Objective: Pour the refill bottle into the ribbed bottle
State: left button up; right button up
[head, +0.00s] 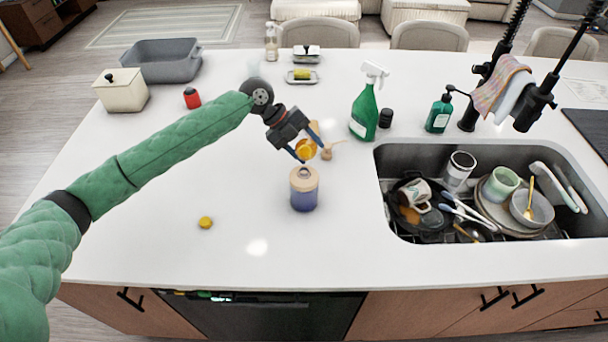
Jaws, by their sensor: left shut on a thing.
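The ribbed bottle (304,190), blue-purple below and tan at the top, stands upright on the white counter left of the sink. My left gripper (304,143) is just above and behind it in the picture, shut on a small amber thing, which looks like the refill bottle (306,150). The fingers and the view from above partly hide it, so its tilt and any flow from it cannot be made out. A small round yellow cap (206,222) lies on the counter to the left. My right gripper is not in view.
A wooden-looking piece (328,152) lies right of the gripper. A green spray bottle (365,112), dark jar (386,118) and green pump bottle (439,113) stand behind the sink (384,205), which is full of dishes. The front left counter is mostly clear.

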pick_arm(q)
jog(key=shift+w+f+t, duration=0.2)
jog(key=shift+f+t, duration=0.1)
jog(key=shift+f, duration=0.2)
jog(key=shift+w+r, duration=0.1)
jog(key=shift+r, duration=0.05)
jog(key=shift+m+t+b, duration=0.4)
jog(key=shift+t+b, duration=0.1)
jog(key=shift+t, duration=0.1)
jog(key=shift+w+r+t, duration=0.2)
jog(key=shift+r+t, duration=0.05)
jog(key=shift+t, duration=0.05)
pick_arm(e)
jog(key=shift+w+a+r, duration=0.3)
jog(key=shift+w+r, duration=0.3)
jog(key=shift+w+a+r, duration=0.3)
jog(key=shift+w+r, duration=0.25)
pick_arm(q)
jog(key=shift+r+m, duration=0.25)
jog(key=shift+m, duration=0.05)
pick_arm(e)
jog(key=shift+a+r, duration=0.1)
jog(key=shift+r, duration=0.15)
pick_arm(q)
jog(key=shift+r+t+b, duration=0.15)
jog(key=shift+t+b, duration=0.2)
jog(key=shift+t, duration=0.05)
